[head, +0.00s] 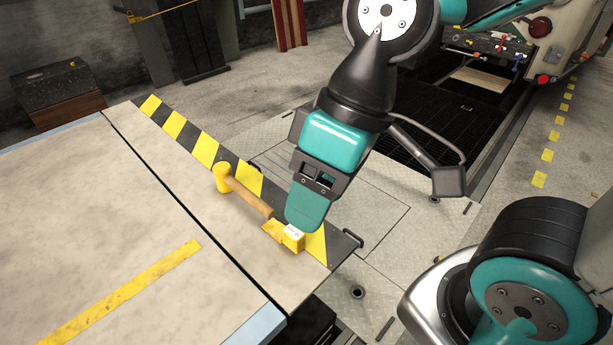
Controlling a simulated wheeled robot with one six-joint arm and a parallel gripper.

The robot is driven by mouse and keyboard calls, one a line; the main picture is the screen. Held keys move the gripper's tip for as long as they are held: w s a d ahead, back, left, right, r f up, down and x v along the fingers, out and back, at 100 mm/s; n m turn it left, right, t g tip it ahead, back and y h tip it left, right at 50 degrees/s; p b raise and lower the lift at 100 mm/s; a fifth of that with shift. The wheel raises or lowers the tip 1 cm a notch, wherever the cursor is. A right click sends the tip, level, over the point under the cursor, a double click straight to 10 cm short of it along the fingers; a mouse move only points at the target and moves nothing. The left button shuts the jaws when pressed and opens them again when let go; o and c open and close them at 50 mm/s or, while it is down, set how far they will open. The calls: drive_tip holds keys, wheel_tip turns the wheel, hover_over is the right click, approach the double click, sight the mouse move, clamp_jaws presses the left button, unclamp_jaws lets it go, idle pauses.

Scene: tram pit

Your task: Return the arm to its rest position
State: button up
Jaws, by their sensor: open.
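My arm reaches down from the top of the head view, with my gripper (304,220) low over the edge of the bench. Its teal and black body hides part of the hazard stripe and the near fingers cover the space between the jaws. A small yellow block with a white label (291,236) sits right at the fingertips; I cannot tell whether they touch it. A mallet with a yellow head (222,178) and wooden handle (247,197) lies just left of the gripper, its handle end near the block.
The pale bench top (90,220) is mostly clear, with a yellow line and a black-yellow striped edge (205,150). A dark pit (455,115) lies beyond, beside a tram vehicle (560,45). A dark chest (55,90) stands at the far left.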

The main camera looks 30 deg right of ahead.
wheel_tip(320, 180, up, 14)
drive_tip(key=p, duration=1.4)
drive_tip(key=shift+s+r, duration=0.15)
drive_tip(key=shift+r, duration=0.05)
